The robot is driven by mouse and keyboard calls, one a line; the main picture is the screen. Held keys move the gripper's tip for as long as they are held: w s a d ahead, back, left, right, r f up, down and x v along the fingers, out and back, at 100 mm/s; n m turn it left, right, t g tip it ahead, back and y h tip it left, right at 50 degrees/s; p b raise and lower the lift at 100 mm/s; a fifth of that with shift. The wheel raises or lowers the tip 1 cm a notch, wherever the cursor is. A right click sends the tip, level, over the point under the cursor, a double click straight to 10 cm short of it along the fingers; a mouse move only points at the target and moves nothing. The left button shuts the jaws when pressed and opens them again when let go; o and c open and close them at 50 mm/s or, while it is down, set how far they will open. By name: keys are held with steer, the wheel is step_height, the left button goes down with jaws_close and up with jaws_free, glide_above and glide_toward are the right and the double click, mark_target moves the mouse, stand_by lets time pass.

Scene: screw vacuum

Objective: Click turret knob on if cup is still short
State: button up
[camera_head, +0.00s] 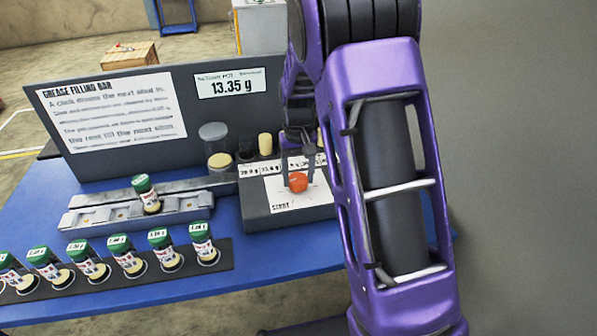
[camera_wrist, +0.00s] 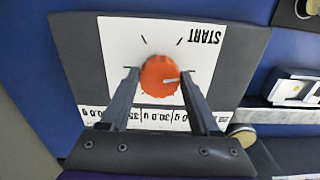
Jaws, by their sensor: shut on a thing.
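The turret knob is a round orange-red knob (camera_head: 297,182) on a grey box (camera_head: 262,212) with a white label marked START. In the wrist view the knob (camera_wrist: 160,75) has a pale pointer line towards the right, and tick marks surround it. My gripper (camera_wrist: 160,78) has one finger on each side of the knob and is shut on it. In the head view my gripper (camera_head: 298,172) comes down on the knob from above. The display (camera_head: 231,84) reads 13.35 g. A clear cup (camera_head: 216,140) stands behind the rail; I cannot tell whether it is the task's cup.
Several green-capped jars (camera_head: 127,257) stand in a dark strip along the front edge of the blue table (camera_head: 225,246). One more green-capped jar (camera_head: 147,195) stands on the grey rail (camera_head: 95,214). A sign titled GREASE FILLING BAR (camera_head: 112,113) is on the back panel.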

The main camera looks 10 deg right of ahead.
mark_target(298, 179)
steer(key=shift+m+p, duration=0.3)
steer(key=shift+m, duration=0.8)
steer(key=o, duration=1.4)
steer(key=shift+c, duration=0.2)
step_height(298, 179, up, 18)
steer(key=p, duration=0.2)
steer(key=shift+f, duration=0.25)
